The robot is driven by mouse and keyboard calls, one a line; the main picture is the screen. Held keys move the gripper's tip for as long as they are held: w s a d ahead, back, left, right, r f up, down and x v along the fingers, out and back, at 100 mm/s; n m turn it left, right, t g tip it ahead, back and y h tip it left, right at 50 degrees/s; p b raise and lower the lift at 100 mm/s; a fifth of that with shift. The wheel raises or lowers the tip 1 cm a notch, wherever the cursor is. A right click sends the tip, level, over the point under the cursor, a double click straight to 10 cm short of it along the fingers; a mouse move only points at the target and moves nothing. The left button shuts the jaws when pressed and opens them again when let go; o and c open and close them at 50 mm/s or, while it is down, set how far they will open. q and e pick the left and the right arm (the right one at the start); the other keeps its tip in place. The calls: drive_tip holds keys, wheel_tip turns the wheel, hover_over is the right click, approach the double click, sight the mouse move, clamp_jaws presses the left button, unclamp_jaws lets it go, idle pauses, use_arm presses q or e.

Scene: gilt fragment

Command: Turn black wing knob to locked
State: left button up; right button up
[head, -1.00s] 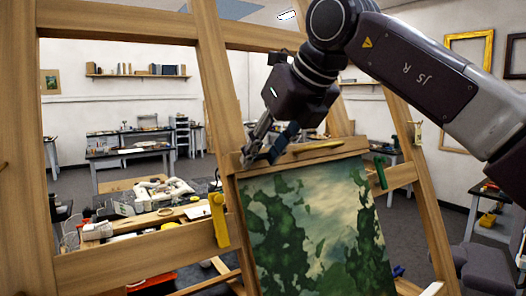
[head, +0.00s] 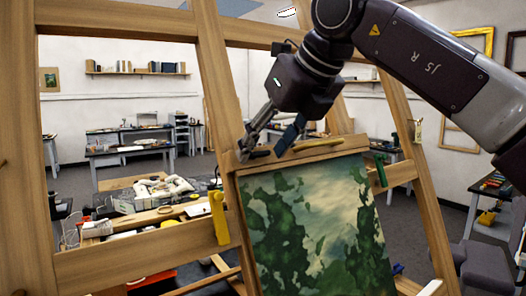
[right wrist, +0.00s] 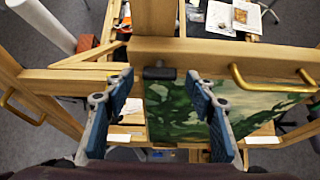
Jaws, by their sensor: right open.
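The black wing knob (head: 259,153) sits on the wooden top clamp bar (head: 325,147) of the easel, just above the painting (head: 310,225). In the right wrist view the knob (right wrist: 160,73) shows as a short dark bar lying crosswise below a wooden upright. My right gripper (head: 265,148) is open. In the right wrist view its two blue-padded fingers (right wrist: 160,78) stand on either side of the knob, with a gap to each side. Whether the fingertips reach down to the knob's depth is hard to tell. My left gripper is not in view.
A brass handle (right wrist: 262,86) lies along the bar to the right of the knob. A yellow part (head: 219,217) and a green part (head: 380,170) are on the easel frame. A cluttered workbench (head: 150,212) stands behind the easel. The easel's uprights rise close to my gripper.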

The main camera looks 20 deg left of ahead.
drive_tip(key=v, duration=1)
drive_tip(key=shift+s+r, duration=0.2)
drive_tip(key=shift+r, duration=0.1)
